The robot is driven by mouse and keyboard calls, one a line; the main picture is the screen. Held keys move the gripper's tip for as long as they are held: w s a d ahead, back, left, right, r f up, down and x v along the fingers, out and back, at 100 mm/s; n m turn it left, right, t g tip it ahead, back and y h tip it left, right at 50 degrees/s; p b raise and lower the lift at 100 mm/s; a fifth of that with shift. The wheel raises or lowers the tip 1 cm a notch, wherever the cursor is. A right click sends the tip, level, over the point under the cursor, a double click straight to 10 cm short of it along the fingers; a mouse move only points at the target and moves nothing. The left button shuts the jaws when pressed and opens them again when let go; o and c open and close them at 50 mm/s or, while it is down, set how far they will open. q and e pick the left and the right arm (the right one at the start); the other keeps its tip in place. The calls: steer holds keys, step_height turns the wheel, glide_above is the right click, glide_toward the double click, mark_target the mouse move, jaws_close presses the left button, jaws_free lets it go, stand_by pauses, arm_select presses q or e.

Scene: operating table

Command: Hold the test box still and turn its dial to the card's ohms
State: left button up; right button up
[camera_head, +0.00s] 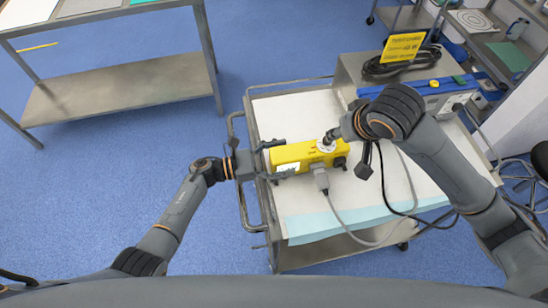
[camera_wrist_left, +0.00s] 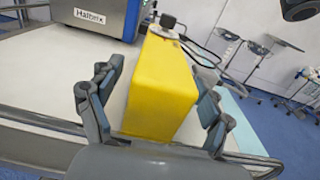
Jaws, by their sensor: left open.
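The yellow test box (camera_head: 292,154) lies on the cart's white top, with a pale display (camera_head: 288,168) at its left end. Its pale round dial (camera_head: 326,147) is partly hidden by my right gripper (camera_head: 331,137), whose tip is at the dial; I cannot tell whether it touches or how its fingers stand. My left gripper (camera_head: 271,159) is open at the box's left end. In the left wrist view its fingers stand on both sides of the box (camera_wrist_left: 162,85), with gaps visible. A yellow card (camera_head: 402,47) stands behind; its text is too small to read.
A grey plug and cable (camera_head: 321,180) run from the box's front edge. A blue instrument (camera_head: 425,88) and coiled black cable (camera_head: 402,66) are at the cart's back right. The cart (camera_head: 246,112) has a raised rail on its left. A steel table (camera_head: 125,85) stands far left.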

arm_select(q)
steer(key=shift+c, duration=0.4)
steer(key=c, duration=1.5)
steer(key=shift+o, duration=0.2)
stand_by(0.3)
